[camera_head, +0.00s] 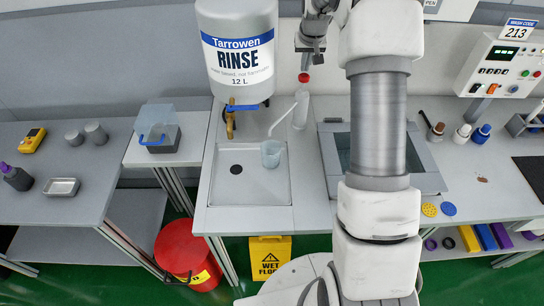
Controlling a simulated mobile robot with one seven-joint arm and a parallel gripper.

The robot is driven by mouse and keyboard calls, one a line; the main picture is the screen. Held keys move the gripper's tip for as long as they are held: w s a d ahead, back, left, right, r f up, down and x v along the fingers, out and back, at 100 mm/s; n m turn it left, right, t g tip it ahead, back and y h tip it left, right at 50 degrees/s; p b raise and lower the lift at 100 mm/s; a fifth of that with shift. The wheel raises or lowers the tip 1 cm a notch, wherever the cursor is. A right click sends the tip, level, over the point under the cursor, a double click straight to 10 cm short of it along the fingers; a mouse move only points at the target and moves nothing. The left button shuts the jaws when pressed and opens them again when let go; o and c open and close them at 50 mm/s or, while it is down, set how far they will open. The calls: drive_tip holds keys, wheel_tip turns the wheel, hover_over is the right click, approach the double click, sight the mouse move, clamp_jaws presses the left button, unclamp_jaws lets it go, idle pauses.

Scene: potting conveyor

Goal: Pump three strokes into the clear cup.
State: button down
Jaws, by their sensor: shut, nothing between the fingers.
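My gripper (305,62) is shut and empty, pointing down directly above the red piece. I cannot tell whether it touches it. The liquid level in the cup cannot be made out.
A large Tarrowen Rinse tank (237,55) with a brass tap (230,124) hangs left of the bottle. A grey-framed bin (430,184) is to the right, partly behind my arm. The counter's front is clear.

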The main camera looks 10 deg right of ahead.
sight(304, 75)
drive_tip(key=shift+f, duration=0.2)
drive_tip(key=shift+s+f+b, duration=0.1)
drive_tip(key=shift+f+b, duration=1.05)
drive_tip(key=shift+f, duration=0.25)
drive_tip(key=shift+r+p, duration=0.85)
drive_tip(key=shift+r, duration=0.75)
wheel_tip(304, 75, up, 6)
drive_tip(key=p, duration=0.3)
drive_tip(key=shift+p, duration=0.3)
drive_tip(key=shift+r, duration=0.1)
